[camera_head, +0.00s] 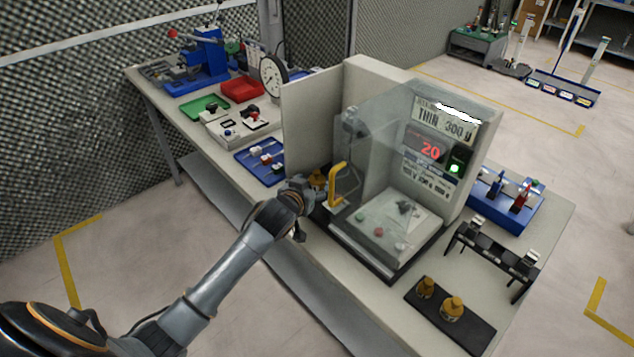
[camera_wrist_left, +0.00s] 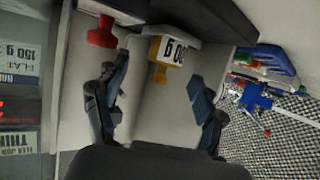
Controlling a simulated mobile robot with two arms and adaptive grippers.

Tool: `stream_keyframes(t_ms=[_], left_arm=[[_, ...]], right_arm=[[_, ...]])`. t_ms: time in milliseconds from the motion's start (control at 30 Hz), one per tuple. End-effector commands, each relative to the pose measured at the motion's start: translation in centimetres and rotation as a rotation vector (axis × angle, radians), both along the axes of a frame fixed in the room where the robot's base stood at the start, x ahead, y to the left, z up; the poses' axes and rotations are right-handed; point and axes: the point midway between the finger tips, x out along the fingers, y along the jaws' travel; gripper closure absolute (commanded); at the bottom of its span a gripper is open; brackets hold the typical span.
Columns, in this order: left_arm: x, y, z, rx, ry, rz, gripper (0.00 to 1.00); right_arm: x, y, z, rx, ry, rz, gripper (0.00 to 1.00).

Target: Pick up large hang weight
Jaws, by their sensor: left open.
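A brass-yellow weight (camera_wrist_left: 159,73) with a white label (camera_wrist_left: 173,51) ending in "00 g" shows in the left wrist view, beyond and between my open fingers. My left gripper (camera_wrist_left: 156,98) is open and empty, with a gap to the weight. In the head view my left gripper (camera_head: 312,205) is at the bench's front edge, beside the glass enclosure, and partly hides a small brass piece (camera_head: 317,178). Two brass weights (camera_head: 453,308) stand on a black mat (camera_head: 470,333) at the bench's near right. I cannot tell which one is the large one.
A red object (camera_wrist_left: 101,36) is near the left finger in the wrist view. A blue tray (camera_head: 247,168), green tray (camera_head: 204,106) and dial gauge (camera_head: 272,77) sit further back.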

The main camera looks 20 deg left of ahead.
Motion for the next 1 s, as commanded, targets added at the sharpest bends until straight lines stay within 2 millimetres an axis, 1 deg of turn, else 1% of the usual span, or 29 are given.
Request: stream_keyframes(t_ms=[167, 333, 500, 600, 833, 900, 967, 1000], left_arm=[[0.9, 0.2, -0.4, 0.000, 0.001, 0.001, 0.30], [2.8, 0.7, -1.4, 0.000, 0.001, 0.001, 0.30], [4.4, 0.8, -2.2, 0.001, 0.000, 0.000, 0.30], [4.7, 0.8, -2.4, 0.001, 0.000, 0.000, 0.30], [4.8, 0.8, -2.5, 0.001, 0.000, -0.001, 0.30], [4.8, 0.8, -2.5, 0.001, 0.000, 0.000, 0.44], [4.8, 0.8, -2.5, 0.001, 0.000, 0.000, 0.56], [4.8, 0.8, -2.5, 0.001, 0.000, 0.000, 0.64]], right_arm=[[0.0, 0.0, 0.3, 0.000, 0.000, 0.000, 0.60], [0.0, 0.0, 1.0, 0.000, 0.000, 0.000, 0.60], [0.0, 0.0, 1.0, 0.000, 0.000, 0.000, 0.60], [0.0, 0.0, 1.1, 0.000, 0.000, 0.000, 0.60], [0.0, 0.0, 1.0, 0.000, 0.000, 0.000, 0.60], [0.0, 0.0, 1.0, 0.000, 0.000, 0.000, 0.60], [0.0, 0.0, 1.0, 0.000, 0.000, 0.000, 0.60], [0.0, 0.0, 1.0, 0.000, 0.000, 0.000, 0.60]])
